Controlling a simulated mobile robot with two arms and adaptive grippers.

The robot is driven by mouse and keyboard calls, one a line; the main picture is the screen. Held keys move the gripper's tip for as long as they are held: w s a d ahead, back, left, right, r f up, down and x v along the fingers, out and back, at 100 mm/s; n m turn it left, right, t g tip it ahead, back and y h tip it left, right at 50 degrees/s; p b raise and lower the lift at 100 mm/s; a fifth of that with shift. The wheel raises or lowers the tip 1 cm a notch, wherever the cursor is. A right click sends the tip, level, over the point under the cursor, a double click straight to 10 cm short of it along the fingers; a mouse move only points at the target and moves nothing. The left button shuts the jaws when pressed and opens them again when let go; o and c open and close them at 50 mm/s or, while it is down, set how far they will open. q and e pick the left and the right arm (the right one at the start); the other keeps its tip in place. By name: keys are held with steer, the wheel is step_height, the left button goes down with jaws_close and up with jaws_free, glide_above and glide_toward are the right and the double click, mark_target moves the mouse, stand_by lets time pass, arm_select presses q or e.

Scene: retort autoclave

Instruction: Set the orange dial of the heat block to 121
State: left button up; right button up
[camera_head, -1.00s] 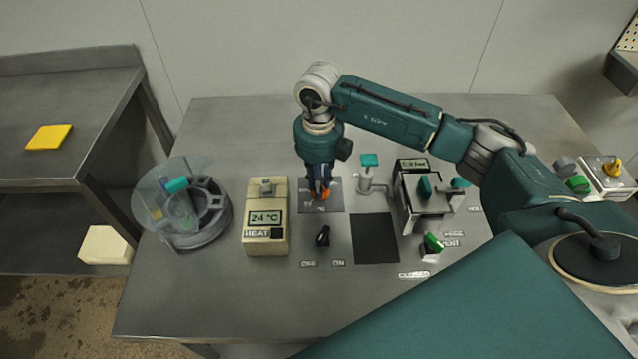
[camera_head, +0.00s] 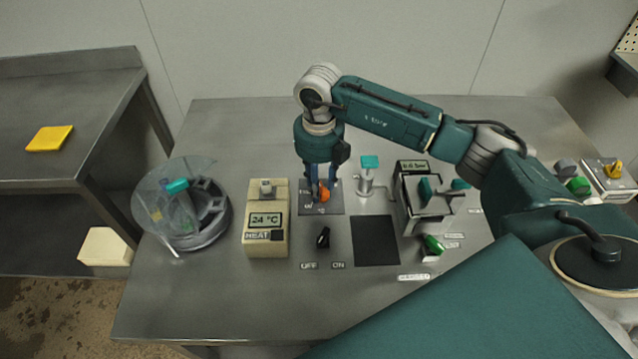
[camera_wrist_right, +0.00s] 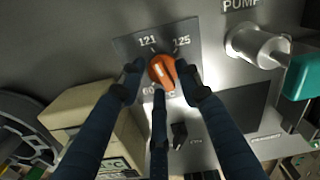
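The orange dial (camera_head: 324,194) sits on a dark plate on the steel table, right of the beige heat block (camera_head: 281,225), whose display reads 24 °C. In the right wrist view the dial (camera_wrist_right: 161,72) has labels around it: 121 at upper left, 125 at upper right, and one partly hidden that seems to read 60 at lower left. I cannot tell for certain which label it points to. My left gripper is out of view.
A black OFF/ON switch (camera_head: 323,238) stands just in front of the dial. A pump fitting with a teal knob (camera_head: 369,161) is close on the right, near a dark mat (camera_head: 375,241). A round vessel (camera_head: 182,206) stands left of the heat block.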

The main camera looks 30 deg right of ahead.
step_height(320, 180, up, 12)
stand_by(0.7)
steer(key=shift+s, duration=0.1)
stand_by(0.3)
